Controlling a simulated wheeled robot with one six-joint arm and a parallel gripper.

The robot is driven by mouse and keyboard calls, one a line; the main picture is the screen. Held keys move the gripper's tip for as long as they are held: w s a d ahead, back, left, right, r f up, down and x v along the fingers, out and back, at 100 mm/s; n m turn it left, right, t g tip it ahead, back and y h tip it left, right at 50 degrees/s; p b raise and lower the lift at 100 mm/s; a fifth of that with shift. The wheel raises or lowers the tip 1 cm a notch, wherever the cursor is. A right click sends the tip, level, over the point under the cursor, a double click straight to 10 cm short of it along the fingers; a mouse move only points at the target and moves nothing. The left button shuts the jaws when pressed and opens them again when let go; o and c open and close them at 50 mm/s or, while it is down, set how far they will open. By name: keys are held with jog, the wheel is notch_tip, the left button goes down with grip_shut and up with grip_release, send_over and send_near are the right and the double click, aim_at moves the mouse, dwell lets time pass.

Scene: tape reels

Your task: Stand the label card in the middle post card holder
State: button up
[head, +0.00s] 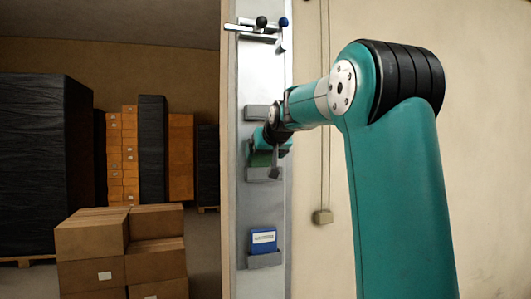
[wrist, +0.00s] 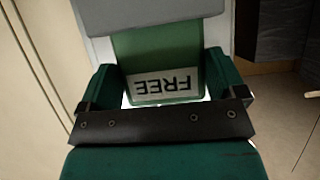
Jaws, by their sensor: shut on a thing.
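The label card (wrist: 158,50) is green, with a white strip that reads FREE upside down in the wrist view. In the head view the card (head: 260,159) shows as a small green patch at the middle holder (head: 262,174) on the grey post. My gripper (wrist: 160,68) is shut on the card, with a finger at each side edge. In the wrist view the card's far end is hidden behind the grey holder front (wrist: 150,14). In the head view my gripper (head: 272,152) is at the middle holder and partly covers it. I cannot tell how deep the card sits.
An upper holder (head: 258,112) is on the same post (head: 241,215). A lower holder (head: 264,261) has a blue card (head: 263,241) in it. Levers (head: 258,27) stick out at the post's top. Cardboard boxes (head: 92,237) are stacked to the left.

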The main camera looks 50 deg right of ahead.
jog(key=o, duration=0.7)
jog(key=b+v, duration=0.4)
jog(key=v, duration=1.3)
jog(key=shift+s, duration=0.2)
jog(key=shift+a, duration=0.1)
